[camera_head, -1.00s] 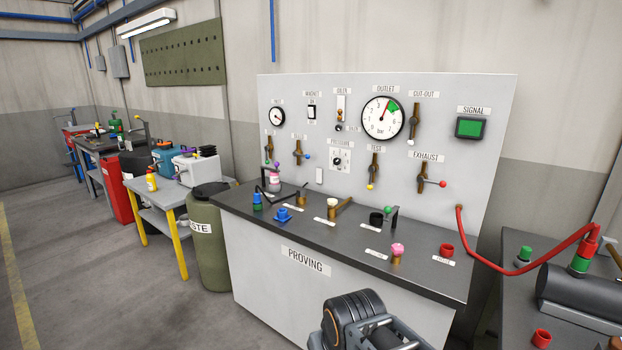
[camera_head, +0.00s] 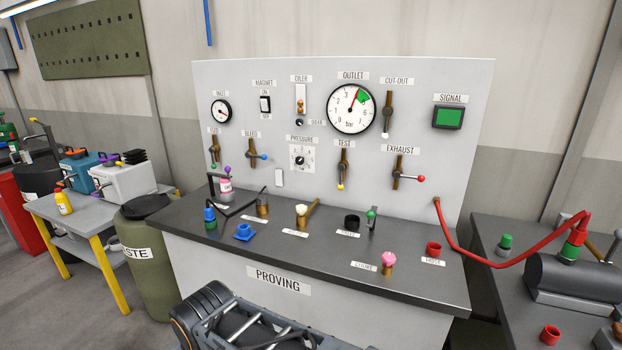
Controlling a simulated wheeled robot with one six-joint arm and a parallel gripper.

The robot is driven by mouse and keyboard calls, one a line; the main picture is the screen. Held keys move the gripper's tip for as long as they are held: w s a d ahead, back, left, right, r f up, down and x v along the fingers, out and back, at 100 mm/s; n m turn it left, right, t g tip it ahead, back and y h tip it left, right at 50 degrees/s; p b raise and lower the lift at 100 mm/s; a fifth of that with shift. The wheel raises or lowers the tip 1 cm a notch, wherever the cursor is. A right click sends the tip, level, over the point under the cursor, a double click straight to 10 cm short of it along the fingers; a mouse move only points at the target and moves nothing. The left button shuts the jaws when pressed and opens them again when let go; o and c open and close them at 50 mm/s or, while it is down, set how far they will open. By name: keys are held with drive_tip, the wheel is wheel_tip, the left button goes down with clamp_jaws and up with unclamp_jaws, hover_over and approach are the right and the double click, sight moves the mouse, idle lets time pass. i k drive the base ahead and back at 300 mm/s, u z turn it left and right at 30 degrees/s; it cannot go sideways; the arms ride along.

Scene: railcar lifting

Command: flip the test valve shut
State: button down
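The test valve (camera_head: 343,168) is on the upright white panel, under the TEST label and below the large outlet gauge. It has a brass body and a lever with a yellow tip, and the lever points straight down. Grey and black parts of my arm show at the bottom middle edge of the picture, in front of the bench and well apart from the valve. My gripper's fingertips are not in view.
The dark PROVING bench top (camera_head: 330,250) lies below the panel, holding several small fittings. The exhaust valve (camera_head: 398,172), with a red tip, is right of the test valve, and the bleed valve (camera_head: 252,153), with a blue tip, is left. A red hose (camera_head: 490,262) runs off right.

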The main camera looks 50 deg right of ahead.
sight(340, 187)
drive_tip(key=z, duration=0.45)
drive_tip(key=i, duration=1.2)
drive_tip(key=z, duration=0.65)
